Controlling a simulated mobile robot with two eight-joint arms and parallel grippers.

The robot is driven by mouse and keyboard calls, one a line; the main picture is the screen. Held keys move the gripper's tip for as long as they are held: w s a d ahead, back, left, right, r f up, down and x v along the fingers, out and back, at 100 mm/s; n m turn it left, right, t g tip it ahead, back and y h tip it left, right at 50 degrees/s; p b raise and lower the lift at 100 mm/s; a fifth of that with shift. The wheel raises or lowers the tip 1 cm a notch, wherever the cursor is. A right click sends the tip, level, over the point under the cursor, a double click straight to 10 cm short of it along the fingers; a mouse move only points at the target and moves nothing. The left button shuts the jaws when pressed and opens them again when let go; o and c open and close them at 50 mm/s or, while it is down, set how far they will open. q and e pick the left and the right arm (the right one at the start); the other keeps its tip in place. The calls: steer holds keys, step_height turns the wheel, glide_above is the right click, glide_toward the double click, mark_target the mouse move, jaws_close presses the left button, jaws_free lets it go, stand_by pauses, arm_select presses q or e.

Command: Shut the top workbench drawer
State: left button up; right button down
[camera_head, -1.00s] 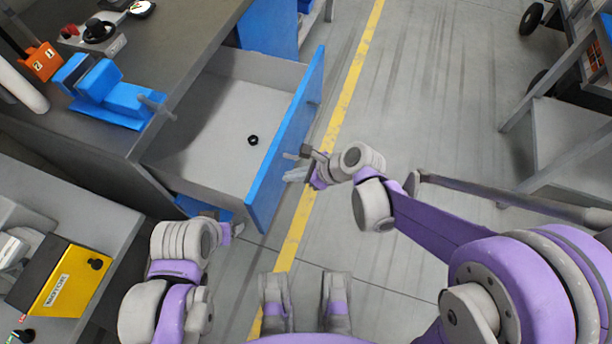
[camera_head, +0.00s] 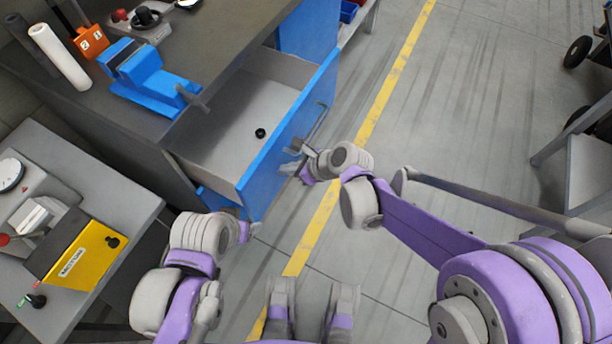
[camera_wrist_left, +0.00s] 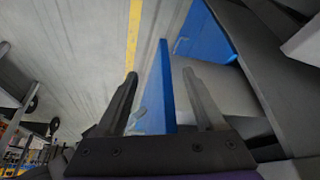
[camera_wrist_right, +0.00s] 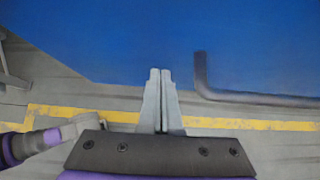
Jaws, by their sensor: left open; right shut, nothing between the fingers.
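The top workbench drawer (camera_head: 222,160) stands partly open, its blue front (camera_head: 262,172) facing right with a grey bar handle (camera_head: 310,128). A small black ring-like part (camera_head: 260,133) lies inside on the drawer's floor. My right gripper (camera_head: 292,158) is shut and empty, its tips at or close to the outer face of the front. In the right wrist view the shut fingers (camera_wrist_right: 159,90) point at the blue front, left of the handle (camera_wrist_right: 240,96); contact cannot be told. My left gripper (camera_wrist_left: 166,90) is open and empty near the drawer's near end; its fingers are mostly hidden in the head view.
The grey workbench top (camera_head: 225,45) carries a blue vise (camera_head: 150,85), an orange block (camera_head: 90,42) and a white roll (camera_head: 60,58). A side table at left holds a yellow box (camera_head: 83,262). A grey cart (camera_head: 575,170) stands at right. Floor between is clear.

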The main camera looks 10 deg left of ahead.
steer(key=w+a, duration=0.3)
steer(key=a, duration=0.7)
steer(key=w+a, duration=0.4)
steer(key=a, duration=0.6)
steer(key=shift+w, duration=0.15)
steer(key=shift+a+r, duration=0.1)
steer(key=shift+r, duration=0.05)
